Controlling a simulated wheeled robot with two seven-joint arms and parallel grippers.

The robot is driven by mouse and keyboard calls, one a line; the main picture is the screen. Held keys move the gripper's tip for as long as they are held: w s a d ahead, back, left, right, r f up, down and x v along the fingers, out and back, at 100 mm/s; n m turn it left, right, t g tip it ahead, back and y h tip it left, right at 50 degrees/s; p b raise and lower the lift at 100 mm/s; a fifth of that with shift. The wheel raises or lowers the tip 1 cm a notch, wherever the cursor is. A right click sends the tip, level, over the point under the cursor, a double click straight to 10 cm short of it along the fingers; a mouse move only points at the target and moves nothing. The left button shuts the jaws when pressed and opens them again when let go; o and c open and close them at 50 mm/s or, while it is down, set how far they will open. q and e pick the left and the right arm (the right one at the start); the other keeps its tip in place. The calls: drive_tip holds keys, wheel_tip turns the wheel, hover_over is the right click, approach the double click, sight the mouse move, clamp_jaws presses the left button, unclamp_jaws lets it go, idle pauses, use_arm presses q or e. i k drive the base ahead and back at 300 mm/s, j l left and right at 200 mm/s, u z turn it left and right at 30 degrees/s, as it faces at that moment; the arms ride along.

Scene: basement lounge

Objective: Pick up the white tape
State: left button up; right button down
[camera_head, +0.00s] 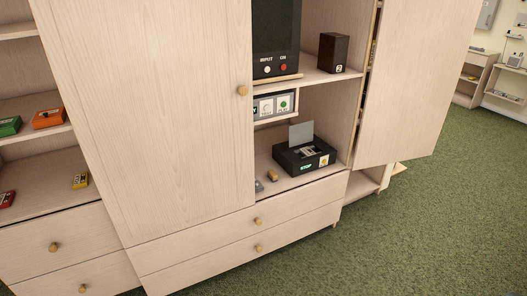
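I cannot make out a white tape for certain in the head view. A black box-shaped device (304,160) with a raised grey flap (301,133) sits on the lower shelf of the open cabinet, and pale parts show in its top. Neither of my grippers is in view.
A wooden cabinet door (155,110) stands at the centre-left, and another open door (415,80) projects at the right. A black screen unit (275,35) and a dark box marked 2 (333,52) stand above. Green carpet (430,220) is clear at the right.

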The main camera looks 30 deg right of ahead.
sight(306, 152)
drive_tip(key=l, duration=3.85)
drive_tip(key=k+l, duration=0.1)
drive_tip(key=l, duration=1.85)
drive_tip(key=i+u, duration=0.05)
